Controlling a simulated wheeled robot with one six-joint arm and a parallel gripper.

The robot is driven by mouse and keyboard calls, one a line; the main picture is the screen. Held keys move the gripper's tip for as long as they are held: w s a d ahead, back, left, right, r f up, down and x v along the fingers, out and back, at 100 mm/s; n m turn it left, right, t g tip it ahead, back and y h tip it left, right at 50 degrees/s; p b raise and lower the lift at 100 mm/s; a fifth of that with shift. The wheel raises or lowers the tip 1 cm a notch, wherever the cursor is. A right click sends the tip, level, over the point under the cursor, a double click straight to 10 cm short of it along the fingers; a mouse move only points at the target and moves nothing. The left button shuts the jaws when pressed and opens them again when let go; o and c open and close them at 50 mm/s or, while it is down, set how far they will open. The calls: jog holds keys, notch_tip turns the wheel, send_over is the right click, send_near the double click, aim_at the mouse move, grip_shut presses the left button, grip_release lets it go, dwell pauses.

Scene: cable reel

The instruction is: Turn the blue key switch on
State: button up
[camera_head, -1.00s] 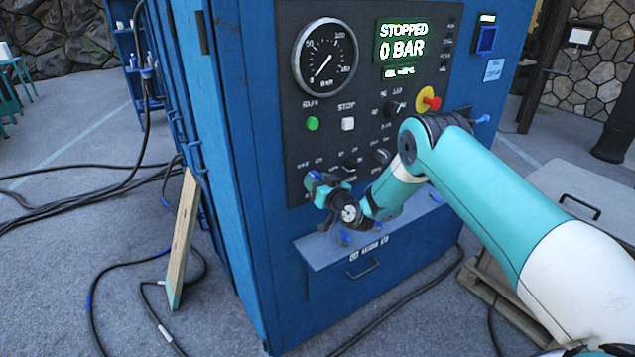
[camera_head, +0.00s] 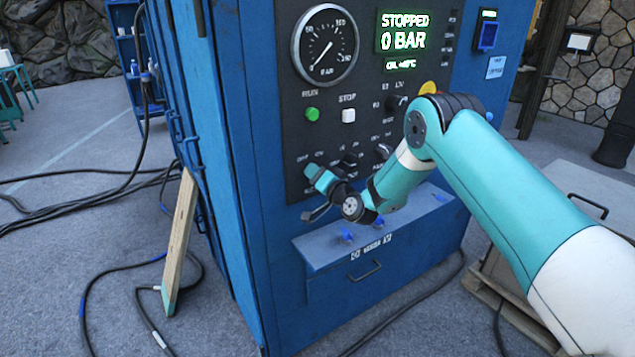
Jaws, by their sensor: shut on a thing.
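My gripper (camera_head: 318,180) is at the lower left of the dark control panel (camera_head: 282,130) on the blue cabinet, just below a pair of small labels. It is shut, and its tips are against the panel where the blue key switch sits. The gripper covers the switch, so the key's angle cannot be read. The display (camera_head: 404,33) reads STOPPED and 0 BAR in green.
A gauge (camera_head: 325,50), a green button (camera_head: 312,114) and a white button (camera_head: 348,116) are above the gripper. A ledge (camera_head: 315,250) with small blue pieces juts out below. A wooden plank (camera_head: 180,240) leans at the left. Cables lie on the floor.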

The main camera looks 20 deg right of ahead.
jog(key=shift+m+b, duration=0.55)
jog(key=shift+m, duration=1.55)
jog(key=o, duration=0.9)
jog(key=shift+d, duration=0.1)
jog(key=b+v, duration=1.3)
jog(key=v, duration=0.4)
jog(key=shift+s, duration=0.2)
